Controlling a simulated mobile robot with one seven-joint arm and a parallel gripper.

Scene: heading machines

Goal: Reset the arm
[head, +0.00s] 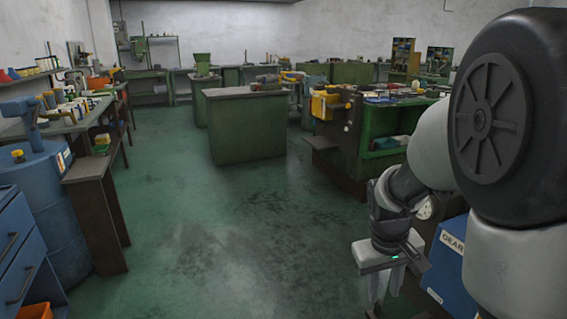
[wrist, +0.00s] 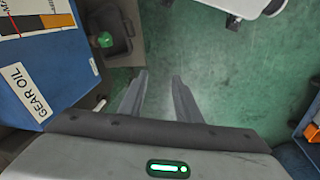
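My gripper (head: 385,287) hangs at the lower right of the head view, pointing down, beside a blue gear oil container (head: 449,268). In the wrist view my gripper (wrist: 159,84) shows two grey fingers set apart, with bare green floor between them and nothing held. My arm bends down from the right edge of the head view. The gear oil container (wrist: 38,75) also fills the upper left of the wrist view, apart from the fingers.
A green workbench (head: 350,138) with parts on top stands behind my arm. A green cabinet (head: 245,130) stands mid-room. A blue drum (head: 60,215) and a brown bench (head: 95,180) line the left. The green floor (head: 215,235) between is clear. A dark bin (wrist: 118,48) lies beyond the fingers.

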